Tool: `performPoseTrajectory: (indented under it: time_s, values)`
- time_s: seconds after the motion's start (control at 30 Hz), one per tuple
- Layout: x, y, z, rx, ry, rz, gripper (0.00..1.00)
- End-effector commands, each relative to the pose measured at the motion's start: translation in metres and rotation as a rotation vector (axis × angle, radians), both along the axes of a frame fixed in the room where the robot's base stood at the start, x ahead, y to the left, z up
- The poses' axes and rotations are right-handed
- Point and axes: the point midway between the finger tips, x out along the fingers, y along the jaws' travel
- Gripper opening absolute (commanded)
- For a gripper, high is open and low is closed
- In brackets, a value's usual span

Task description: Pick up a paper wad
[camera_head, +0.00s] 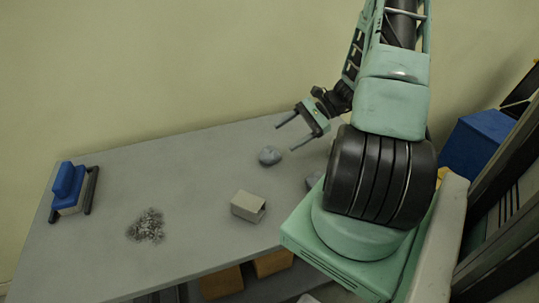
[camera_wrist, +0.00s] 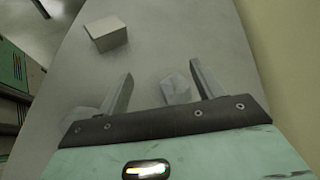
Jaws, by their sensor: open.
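A crumpled grey-blue paper wad (camera_head: 269,155) lies on the grey table. In the wrist view this wad (camera_wrist: 176,90) shows between my fingers, close beside the right one. A second grey lump (camera_head: 313,181), probably another wad, is partly hidden behind my arm; a pale lump (camera_wrist: 80,116) also shows outside the left finger in the wrist view. My gripper (camera_head: 286,138) is open and empty, tilted above the table's back part near the first wad. In the wrist view my gripper (camera_wrist: 161,70) has its fingers spread; contact with the wad cannot be told.
A small beige box (camera_head: 246,206) stands on the table and also shows in the wrist view (camera_wrist: 107,35). A grey pile of scraps (camera_head: 146,226) and a blue-topped object (camera_head: 68,186) are at the left. The table (camera_head: 190,165) is clear between them.

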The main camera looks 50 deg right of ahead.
Motion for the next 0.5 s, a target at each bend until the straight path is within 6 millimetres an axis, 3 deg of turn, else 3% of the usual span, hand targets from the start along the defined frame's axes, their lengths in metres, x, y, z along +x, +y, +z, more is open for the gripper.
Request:
performPoseTrajectory:
  time_s: [0.03,0.1,0.2,0.37,0.5]
  values:
    - [-0.016,-0.022,-0.010,0.038,-0.003,-0.098,0.67]
    - [-0.032,-0.043,-0.018,0.075,-0.014,-0.200,0.67]
    - [-0.051,-0.064,-0.028,0.110,-0.027,-0.305,0.67]
    - [-0.061,-0.075,-0.035,0.135,-0.038,-0.376,0.67]
    - [-0.047,-0.064,-0.042,0.140,-0.038,-0.379,0.67]
